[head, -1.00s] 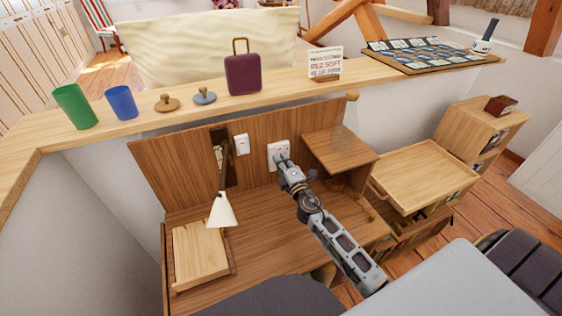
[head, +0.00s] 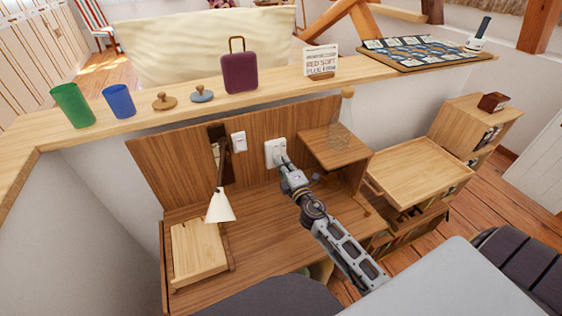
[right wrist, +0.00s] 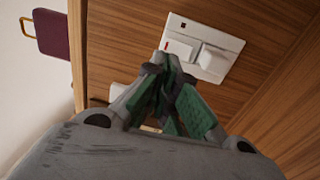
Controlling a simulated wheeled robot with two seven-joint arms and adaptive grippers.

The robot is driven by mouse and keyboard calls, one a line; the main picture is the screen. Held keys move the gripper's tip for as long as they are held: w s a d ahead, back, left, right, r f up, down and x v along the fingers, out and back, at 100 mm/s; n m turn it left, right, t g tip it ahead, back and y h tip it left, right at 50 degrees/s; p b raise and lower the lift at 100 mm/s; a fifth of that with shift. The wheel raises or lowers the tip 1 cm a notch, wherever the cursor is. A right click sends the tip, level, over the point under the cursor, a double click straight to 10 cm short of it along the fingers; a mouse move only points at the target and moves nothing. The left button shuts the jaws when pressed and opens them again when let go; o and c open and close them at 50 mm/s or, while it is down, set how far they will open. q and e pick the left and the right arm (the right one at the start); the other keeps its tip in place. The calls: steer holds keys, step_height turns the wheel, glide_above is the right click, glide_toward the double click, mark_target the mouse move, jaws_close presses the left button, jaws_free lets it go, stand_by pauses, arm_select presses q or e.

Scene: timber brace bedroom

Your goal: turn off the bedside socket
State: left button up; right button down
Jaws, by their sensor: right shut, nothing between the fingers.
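The white bedside socket (head: 275,148) is on the wooden back panel above the desk. In the right wrist view the socket plate (right wrist: 232,42) shows a red mark, a small dark square and a raised white block. My right gripper (head: 283,160) is shut and empty, with its tips at the socket's lower right edge in the head view. In the right wrist view the green-padded fingers (right wrist: 168,62) overlap the plate's edge by the red mark. I cannot tell whether they touch it. My left gripper is not in view.
A white wall switch (head: 239,142) is left of the socket, beside a lamp with a white shade (head: 220,206). A small wooden shelf (head: 334,147) with a clear glass vessel juts out at right. Cups, knobs and a purple case (head: 240,74) stand on the ledge above.

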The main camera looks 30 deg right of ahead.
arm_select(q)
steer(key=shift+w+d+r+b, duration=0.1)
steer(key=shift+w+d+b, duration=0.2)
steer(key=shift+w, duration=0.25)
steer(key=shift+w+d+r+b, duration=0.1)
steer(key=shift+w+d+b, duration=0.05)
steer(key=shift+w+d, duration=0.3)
arm_select(e)
steer(key=s, duration=0.7)
steer(key=shift+a+r, duration=0.2)
steer(key=shift+r, duration=0.25)
